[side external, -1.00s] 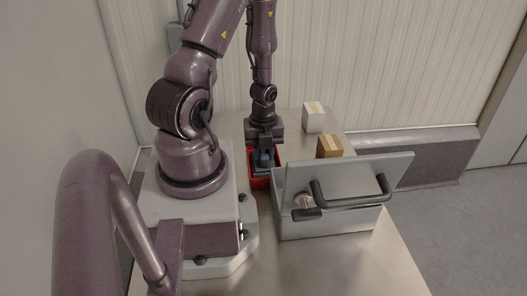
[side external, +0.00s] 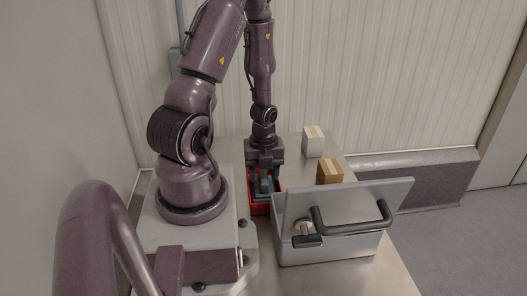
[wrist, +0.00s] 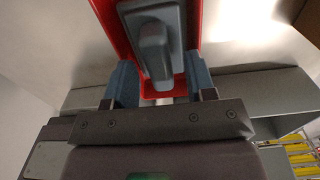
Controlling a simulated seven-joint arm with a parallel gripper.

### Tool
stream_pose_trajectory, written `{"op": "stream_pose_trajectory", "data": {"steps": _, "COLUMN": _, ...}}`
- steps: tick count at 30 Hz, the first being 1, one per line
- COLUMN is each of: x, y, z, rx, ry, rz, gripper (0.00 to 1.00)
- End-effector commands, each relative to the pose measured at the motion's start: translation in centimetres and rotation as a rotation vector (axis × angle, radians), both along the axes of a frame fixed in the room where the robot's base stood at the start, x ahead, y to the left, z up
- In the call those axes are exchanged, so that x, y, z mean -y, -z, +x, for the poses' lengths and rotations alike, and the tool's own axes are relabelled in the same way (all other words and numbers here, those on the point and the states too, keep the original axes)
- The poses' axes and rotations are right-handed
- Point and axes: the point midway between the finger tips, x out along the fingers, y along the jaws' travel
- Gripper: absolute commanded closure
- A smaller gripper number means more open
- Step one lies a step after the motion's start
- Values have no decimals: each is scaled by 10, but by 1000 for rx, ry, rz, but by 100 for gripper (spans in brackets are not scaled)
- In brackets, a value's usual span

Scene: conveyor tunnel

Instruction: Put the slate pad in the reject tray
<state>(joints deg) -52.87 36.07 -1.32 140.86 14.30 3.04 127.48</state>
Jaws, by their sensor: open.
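The slate pad (wrist: 171,56), a dark grey slab with a raised grip, lies within the walls of the red reject tray (wrist: 106,17) in the wrist view. My gripper (wrist: 159,68) is open, with one blue finger on each side of the pad's grip and gaps between. In the side external view, my gripper (side external: 264,178) points down over the red tray (side external: 260,209), and the slate pad (side external: 263,189) shows between the fingers.
A grey housing (side external: 320,250) with a tilted panel and a black bar handle (side external: 350,227) stands close to the right of the tray. A white carton (side external: 313,147) and a brown carton (side external: 329,177) sit behind it.

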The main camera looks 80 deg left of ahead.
Motion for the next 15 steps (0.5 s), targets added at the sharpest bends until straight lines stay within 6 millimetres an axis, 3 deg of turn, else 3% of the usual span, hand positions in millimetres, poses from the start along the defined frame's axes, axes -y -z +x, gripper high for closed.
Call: {"op": "stream_pose_trajectory", "data": {"steps": 15, "x": -1, "y": -88, "z": -1, "rx": -2, "ry": 0, "rz": 9, "gripper": 50}}
